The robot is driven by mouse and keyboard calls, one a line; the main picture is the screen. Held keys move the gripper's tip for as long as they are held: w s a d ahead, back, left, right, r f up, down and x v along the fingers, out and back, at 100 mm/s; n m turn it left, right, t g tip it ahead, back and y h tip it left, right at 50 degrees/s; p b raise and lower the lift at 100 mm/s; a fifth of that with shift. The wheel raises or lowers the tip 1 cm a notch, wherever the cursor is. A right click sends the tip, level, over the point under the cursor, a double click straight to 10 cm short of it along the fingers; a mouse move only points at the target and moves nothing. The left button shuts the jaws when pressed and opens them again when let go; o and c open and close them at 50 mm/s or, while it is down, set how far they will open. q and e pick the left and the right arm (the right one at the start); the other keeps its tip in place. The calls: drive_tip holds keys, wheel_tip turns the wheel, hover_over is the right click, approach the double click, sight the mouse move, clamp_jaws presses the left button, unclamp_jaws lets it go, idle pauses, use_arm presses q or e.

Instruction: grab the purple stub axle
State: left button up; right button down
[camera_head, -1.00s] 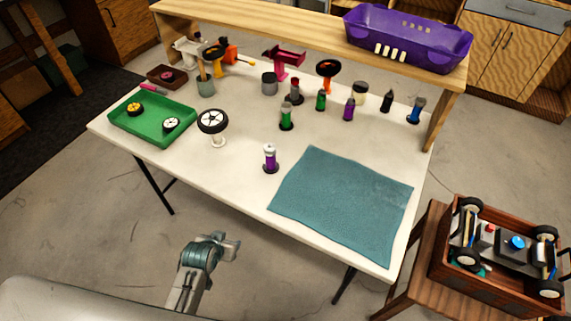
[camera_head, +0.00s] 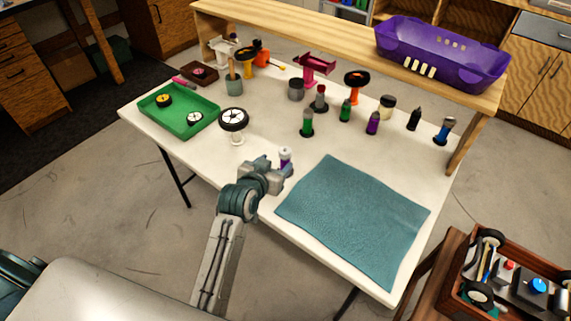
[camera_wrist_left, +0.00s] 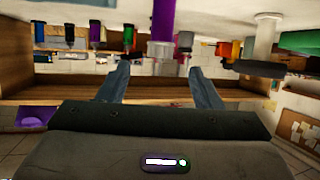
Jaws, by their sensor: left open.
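The purple stub axle (camera_head: 285,160) with a white top stands upright near the front edge of the white table (camera_head: 190,165). My left gripper (camera_head: 280,170) is open at the table's front edge, just before the stub axle and partly hiding its lower part. In the left wrist view, which looks upside down, the stub axle (camera_wrist_left: 163,20) hangs in from the top, roughly in line with the gap between the open fingers (camera_wrist_left: 160,78). Nothing is held. My right gripper is not in view.
A teal mat (camera_head: 355,220) lies to the right of the stub axle. A wheel on a stand (camera_head: 233,120) and a green tray (camera_head: 178,118) are to the left. Several bottles, including a green one (camera_head: 307,122), stand behind. A wooden shelf holds a purple bin (camera_head: 440,55).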

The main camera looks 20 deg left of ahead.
sight(283, 156)
use_arm(q)
drive_tip(key=x, duration=0.3)
drive_tip(key=p+x, duration=0.1)
drive_tip(key=x, duration=0.5)
drive_tip(key=shift+w+f+p, duration=0.1)
drive_tip(key=shift+f+p, duration=0.2)
drive_tip(key=shift+f, duration=0.1)
drive_tip(key=c, duration=1)
drive_tip(key=shift+r, duration=0.1)
drive_tip(key=shift+c, duration=0.2)
